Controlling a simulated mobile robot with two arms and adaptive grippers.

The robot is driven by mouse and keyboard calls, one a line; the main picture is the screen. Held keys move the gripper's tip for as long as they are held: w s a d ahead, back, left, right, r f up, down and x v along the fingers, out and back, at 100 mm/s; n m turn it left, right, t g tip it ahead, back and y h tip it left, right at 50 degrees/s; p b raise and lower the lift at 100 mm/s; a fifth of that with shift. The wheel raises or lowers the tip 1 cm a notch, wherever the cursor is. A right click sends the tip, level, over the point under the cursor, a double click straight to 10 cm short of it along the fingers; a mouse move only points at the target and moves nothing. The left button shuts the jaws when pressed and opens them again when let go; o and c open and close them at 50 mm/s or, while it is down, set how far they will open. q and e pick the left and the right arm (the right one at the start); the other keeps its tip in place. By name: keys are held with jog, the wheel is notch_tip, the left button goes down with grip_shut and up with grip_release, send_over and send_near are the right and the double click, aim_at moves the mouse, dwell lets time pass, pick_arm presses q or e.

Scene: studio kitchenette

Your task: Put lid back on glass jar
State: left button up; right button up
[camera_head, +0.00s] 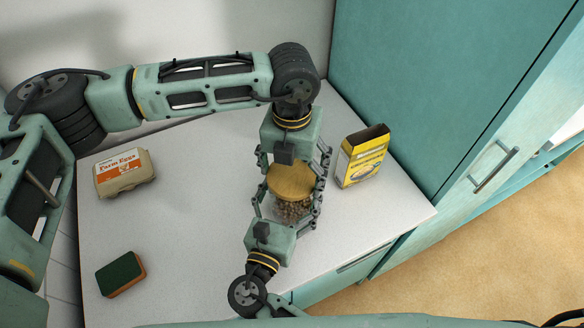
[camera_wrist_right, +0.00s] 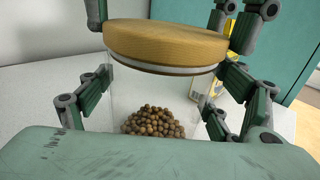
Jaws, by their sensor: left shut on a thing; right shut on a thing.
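The glass jar (camera_head: 292,211) stands upright on the counter near its right side, with round brown contents in its bottom; it also shows in the right wrist view (camera_wrist_right: 150,92). The round wooden lid (camera_head: 290,180) is level at the top of the jar. In the right wrist view the lid (camera_wrist_right: 165,40) has a pale seal ring under it; I cannot tell whether it is fully seated. My left gripper (camera_head: 294,176) is shut on the lid from the far side. My right gripper (camera_head: 286,206) is shut on the jar body from the near side.
A yellow box (camera_head: 361,158) stands just right of the jar. An egg carton (camera_head: 124,174) and a green-and-brown sponge (camera_head: 121,275) lie on the left of the white counter (camera_head: 190,240). The counter's middle is clear. A tall teal cabinet (camera_head: 430,90) rises behind on the right.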

pick_arm(q)
jog(key=shift+f, duration=0.4)
jog(key=shift+s+f, duration=0.1)
jog(key=shift+f, duration=0.15)
jog(key=shift+c, duration=1.1)
jog(key=shift+a+f, duration=0.1)
jog(key=shift+r, duration=0.55)
jog(key=shift+c, duration=0.2)
jog(key=shift+r, duration=0.15)
jog(key=shift+o, duration=0.2)
jog(key=shift+f, duration=0.6)
